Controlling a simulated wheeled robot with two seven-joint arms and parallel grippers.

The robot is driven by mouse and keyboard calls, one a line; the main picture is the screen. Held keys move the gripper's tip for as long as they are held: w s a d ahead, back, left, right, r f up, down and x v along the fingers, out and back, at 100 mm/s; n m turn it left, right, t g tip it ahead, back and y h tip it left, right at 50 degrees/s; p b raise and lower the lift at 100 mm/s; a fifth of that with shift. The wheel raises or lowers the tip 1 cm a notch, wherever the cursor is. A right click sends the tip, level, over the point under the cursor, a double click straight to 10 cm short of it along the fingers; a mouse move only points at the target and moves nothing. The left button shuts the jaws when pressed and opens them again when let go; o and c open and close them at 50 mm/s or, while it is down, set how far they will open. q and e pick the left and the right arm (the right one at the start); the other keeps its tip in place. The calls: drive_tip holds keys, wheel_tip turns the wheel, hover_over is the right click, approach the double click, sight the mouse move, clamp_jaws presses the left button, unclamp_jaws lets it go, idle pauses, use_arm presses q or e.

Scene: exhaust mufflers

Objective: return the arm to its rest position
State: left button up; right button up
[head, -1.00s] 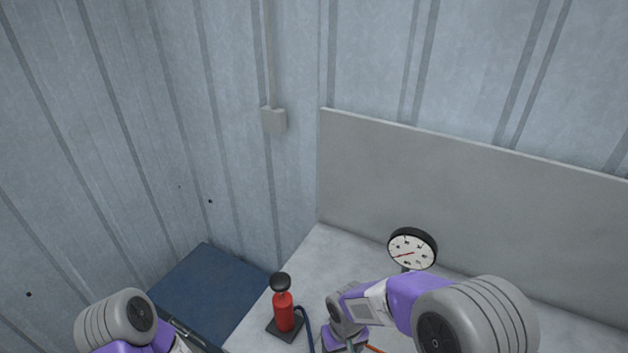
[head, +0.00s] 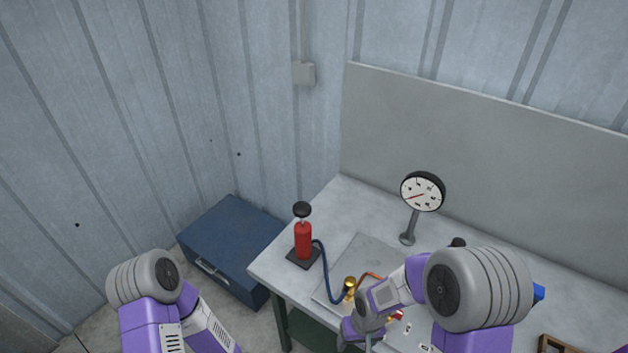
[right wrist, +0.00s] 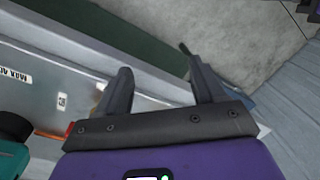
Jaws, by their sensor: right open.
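My right arm comes in from the lower right in the head view, bent over the front of the workbench (head: 345,205). In the right wrist view my right gripper (right wrist: 155,88) is open, its two fingers apart with nothing between them. It points past the bench's front edge, with the floor beyond. In the head view its fingers are largely hidden by the arm and the picture's lower edge. My left arm stands at the lower left, clear of the bench. My left gripper is not in view.
A red hand pump (head: 304,240) with a blue hose stands at the bench's left end. A dial gauge (head: 422,192) stands behind my right arm. A brass fitting (head: 350,284) is on a plate. A blue cabinet (head: 228,240) stands left of the bench. A wooden tray (head: 562,346) is lower right.

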drive_tip(key=s+f+m+y+b, duration=0.1)
drive_tip(key=s+f, duration=0.3)
drive_tip(key=f, duration=0.4)
drive_tip(key=s+a+f+m+t+y+b, duration=0.1)
drive_tip(key=s+f+m+y+b, duration=0.1)
drive_tip(key=s+f, duration=0.3)
wheel_tip(320, 180, down, 3)
drive_tip(key=shift+f+m+b, duration=0.1)
drive_tip(key=shift+m+b, duration=0.3)
drive_tip(key=shift+m, duration=0.2)
